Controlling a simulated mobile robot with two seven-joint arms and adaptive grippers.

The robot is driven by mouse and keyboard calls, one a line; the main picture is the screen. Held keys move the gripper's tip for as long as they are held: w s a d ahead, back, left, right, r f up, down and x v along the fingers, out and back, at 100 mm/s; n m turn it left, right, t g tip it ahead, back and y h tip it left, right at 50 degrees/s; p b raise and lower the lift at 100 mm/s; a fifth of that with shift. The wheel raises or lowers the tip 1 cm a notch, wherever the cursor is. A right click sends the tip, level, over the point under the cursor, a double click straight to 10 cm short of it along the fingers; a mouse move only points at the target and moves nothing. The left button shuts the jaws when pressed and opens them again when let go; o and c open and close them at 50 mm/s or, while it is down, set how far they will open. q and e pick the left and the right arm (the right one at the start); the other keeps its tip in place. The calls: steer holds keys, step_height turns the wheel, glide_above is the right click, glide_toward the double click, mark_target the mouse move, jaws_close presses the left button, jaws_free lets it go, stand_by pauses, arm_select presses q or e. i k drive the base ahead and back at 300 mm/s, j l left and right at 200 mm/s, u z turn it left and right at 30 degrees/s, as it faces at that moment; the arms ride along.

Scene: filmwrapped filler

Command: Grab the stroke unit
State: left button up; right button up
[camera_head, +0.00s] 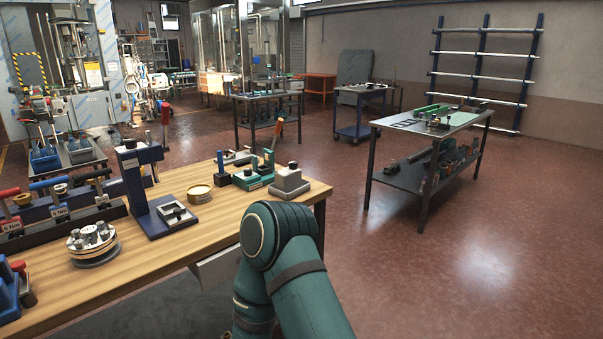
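Nothing in view is marked as the stroke unit, and I cannot tell which item it is. Candidates stand on the wooden bench (130,272). A dark blue upright device (134,190) has a grey block on its base. A round silver unit with several short posts (92,244) sits near the front. A grey block with a dark knob (289,181) is near the right corner, next to a green device (253,178). A green arm of mine rises at the bottom middle, in front of the bench's right end. Neither gripper is in view.
A yellow round tin (199,194) and a rack of torque tools (60,215) are on the bench. A blue bin (8,292) stands at the left edge. A metal table (440,118) stands on the right. The red floor between is open.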

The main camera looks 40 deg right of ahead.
mark_target(286, 180)
steer(key=l+u, duration=0.1)
steer(key=l, duration=0.85)
steer(key=l+u, duration=0.15)
steer(key=l, duration=0.4)
steer(key=l+u, duration=0.15)
steer(key=l, duration=0.4)
steer(key=l+u, duration=0.1)
steer(key=l, duration=0.5)
steer(key=l+u, duration=0.15)
steer(key=l, duration=0.4)
steer(key=k+l+u, duration=0.15)
steer(key=l, duration=0.4)
steer(key=l+u, duration=0.15)
steer(key=l, duration=0.4)
steer(key=k+l+u, duration=0.15)
steer(key=l, duration=0.75)
steer(key=k+l+u, duration=0.15)
steer(key=l, duration=0.2)
steer(key=k+l, duration=0.1)
steer(key=l, duration=0.3)
steer(key=k+l+u, duration=0.1)
steer(key=l, duration=0.25)
steer(key=k+l+u, duration=0.1)
steer(key=l, duration=0.3)
steer(key=k+l, duration=0.1)
steer(key=l, duration=0.25)
